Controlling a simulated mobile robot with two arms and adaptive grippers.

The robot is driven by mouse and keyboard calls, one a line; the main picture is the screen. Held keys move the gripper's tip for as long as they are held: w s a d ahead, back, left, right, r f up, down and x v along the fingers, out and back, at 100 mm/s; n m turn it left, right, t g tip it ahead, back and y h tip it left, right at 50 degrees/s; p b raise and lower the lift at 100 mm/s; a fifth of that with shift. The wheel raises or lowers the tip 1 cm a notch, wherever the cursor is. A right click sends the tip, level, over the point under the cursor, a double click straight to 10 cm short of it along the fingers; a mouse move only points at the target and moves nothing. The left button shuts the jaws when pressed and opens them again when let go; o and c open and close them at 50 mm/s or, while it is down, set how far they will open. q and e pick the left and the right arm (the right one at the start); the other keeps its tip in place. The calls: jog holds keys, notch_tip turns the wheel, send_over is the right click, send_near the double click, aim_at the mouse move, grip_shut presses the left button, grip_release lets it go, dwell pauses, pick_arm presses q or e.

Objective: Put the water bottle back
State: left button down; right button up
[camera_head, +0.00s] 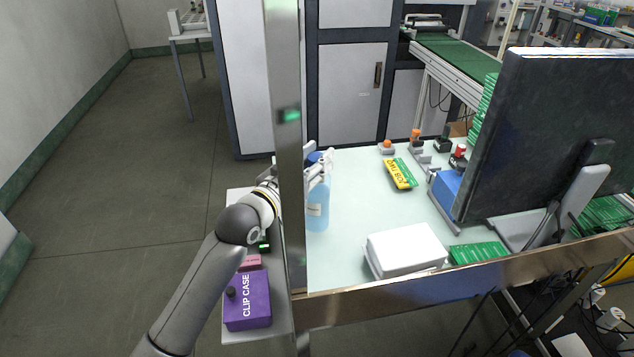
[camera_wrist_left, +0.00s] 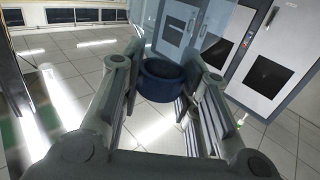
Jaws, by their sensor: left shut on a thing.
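The water bottle (camera_head: 317,207) is light blue and see-through, with a pale label and a dark blue cap. It is upright at the left end of the pale table (camera_head: 352,190), partly behind a metal post. I cannot tell whether its base touches the table. My left gripper (camera_head: 318,167) is shut on the bottle near its cap. In the left wrist view the round dark blue cap (camera_wrist_left: 161,79) sits between the two fingers (camera_wrist_left: 164,90); the bottle's body is mostly hidden there. My right gripper is not in view.
A metal post (camera_head: 289,120) stands in front of the gripper. A purple clip case (camera_head: 247,300) lies on a low side shelf (camera_head: 233,337). A white box (camera_head: 405,250), a yellow-green box (camera_head: 399,174) and a large monitor (camera_head: 545,130) are on the table. The table's middle is clear.

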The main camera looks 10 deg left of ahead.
aim_at(316, 194)
pick_arm(q)
jog(key=shift+f, duration=0.35)
notch_tip(316, 194, down, 3)
jog(key=shift+r, duration=0.2)
jog(key=shift+f, duration=0.4)
jog(key=c, duration=1.1)
grip_release()
jog(key=shift+o, duration=0.2)
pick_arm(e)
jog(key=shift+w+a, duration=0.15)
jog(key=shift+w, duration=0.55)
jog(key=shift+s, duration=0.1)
